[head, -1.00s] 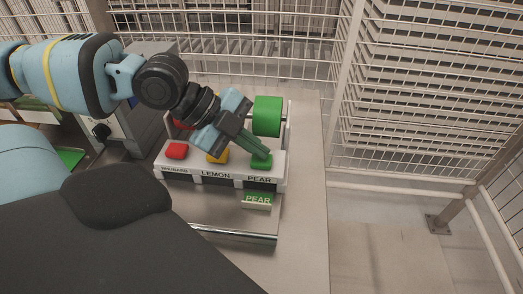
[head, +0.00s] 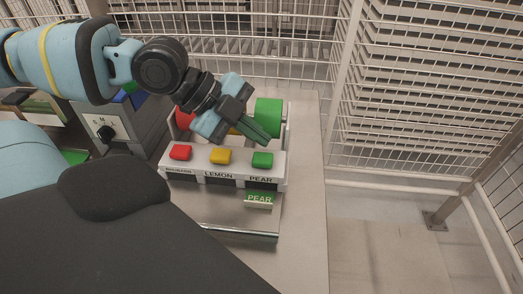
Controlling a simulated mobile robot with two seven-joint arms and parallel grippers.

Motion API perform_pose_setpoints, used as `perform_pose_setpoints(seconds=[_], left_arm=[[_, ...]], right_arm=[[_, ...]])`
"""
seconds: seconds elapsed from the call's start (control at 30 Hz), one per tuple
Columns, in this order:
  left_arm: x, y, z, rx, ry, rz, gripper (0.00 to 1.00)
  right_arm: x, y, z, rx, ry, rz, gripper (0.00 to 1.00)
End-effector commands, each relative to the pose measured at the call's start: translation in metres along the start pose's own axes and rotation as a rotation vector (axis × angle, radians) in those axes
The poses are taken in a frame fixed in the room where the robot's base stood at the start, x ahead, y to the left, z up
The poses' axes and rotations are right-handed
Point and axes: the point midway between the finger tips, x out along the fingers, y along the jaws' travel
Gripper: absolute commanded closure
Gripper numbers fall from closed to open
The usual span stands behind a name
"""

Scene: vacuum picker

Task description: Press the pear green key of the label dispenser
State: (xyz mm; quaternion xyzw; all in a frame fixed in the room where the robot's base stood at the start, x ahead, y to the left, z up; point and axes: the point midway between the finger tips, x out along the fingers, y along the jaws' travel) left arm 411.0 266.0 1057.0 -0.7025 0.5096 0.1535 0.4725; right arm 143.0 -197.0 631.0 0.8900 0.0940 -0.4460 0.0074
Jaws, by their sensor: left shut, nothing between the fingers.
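The label dispenser (head: 176,156) is a pale box on the metal table with a red key (head: 181,152), a yellow key (head: 220,155) and a green key (head: 262,160). The green key is above the word PEAR. A green PEAR label (head: 259,199) sticks out of the slot below it. My left gripper (head: 264,139) is shut and empty, with its fingertips above and behind the green key, apart from it in the picture. Behind it are a green roll (head: 268,113) and a red roll (head: 184,119). My right gripper is out of view.
A grey machine with a black knob (head: 105,133) stands left of the dispenser. A wire mesh fence (head: 240,50) runs behind the table. The table top right of the dispenser (head: 306,170) is bare.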

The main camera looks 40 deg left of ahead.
Motion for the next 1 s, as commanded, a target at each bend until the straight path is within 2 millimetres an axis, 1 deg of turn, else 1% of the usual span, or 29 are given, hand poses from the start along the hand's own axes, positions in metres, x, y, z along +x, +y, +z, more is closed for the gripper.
perform_pose_setpoints(seconds=[0.03, 0.1, 0.37, 1.0], left_arm=[[-0.005, -0.004, -0.004, 0.003, -0.001, -0.003, 1.00], [-0.009, -0.006, -0.007, 0.001, 0.000, -0.002, 1.00], [-0.022, -0.016, -0.015, 0.000, 0.000, -0.003, 1.00], [-0.022, -0.016, -0.016, -0.001, 0.001, 0.000, 1.00]], right_arm=[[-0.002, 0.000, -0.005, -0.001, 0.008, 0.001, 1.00], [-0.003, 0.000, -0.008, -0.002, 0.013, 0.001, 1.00], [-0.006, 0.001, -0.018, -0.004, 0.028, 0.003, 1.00], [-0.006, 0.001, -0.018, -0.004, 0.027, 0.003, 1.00]])
